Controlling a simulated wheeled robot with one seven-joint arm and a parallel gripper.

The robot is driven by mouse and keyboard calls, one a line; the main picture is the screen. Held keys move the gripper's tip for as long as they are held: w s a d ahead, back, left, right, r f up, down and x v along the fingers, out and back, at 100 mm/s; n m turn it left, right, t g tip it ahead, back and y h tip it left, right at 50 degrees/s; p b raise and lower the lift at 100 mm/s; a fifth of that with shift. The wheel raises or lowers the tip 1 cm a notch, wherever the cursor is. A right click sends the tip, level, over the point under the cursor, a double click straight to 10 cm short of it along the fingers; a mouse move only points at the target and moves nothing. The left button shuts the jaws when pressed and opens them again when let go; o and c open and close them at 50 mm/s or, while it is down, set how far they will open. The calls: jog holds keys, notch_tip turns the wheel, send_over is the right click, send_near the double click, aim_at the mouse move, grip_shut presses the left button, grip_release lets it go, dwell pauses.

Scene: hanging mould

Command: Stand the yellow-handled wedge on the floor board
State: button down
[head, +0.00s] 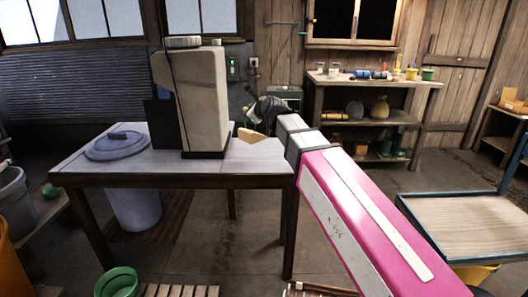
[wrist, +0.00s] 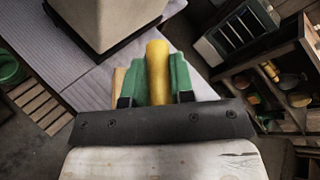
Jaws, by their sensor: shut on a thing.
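In the wrist view the yellow handle (wrist: 158,72) of the wedge stands between the green fingers of my gripper (wrist: 159,82), which is shut on it. A pale wooden part, seemingly the wedge's body (wrist: 119,78), shows beside the left finger. I cannot tell whether the wedge touches the table. A slatted wooden board (head: 180,291) lies on the floor at the bottom edge; I cannot tell if it is the floor board.
A green bucket (head: 118,283) stands on the floor in front. A trolley (head: 470,215) is at right. Shelves (head: 370,120) stand behind. Floor right of the table looks clear.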

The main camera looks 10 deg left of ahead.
jog(key=w+d+f, duration=0.5)
jog(key=w+f, duration=0.5)
jog(key=f, duration=0.1)
jog(key=shift+w, duration=0.15)
jog(key=shift+f, duration=0.1)
jog(key=c, duration=1)
grip_release()
jog(key=shift+r, duration=0.2)
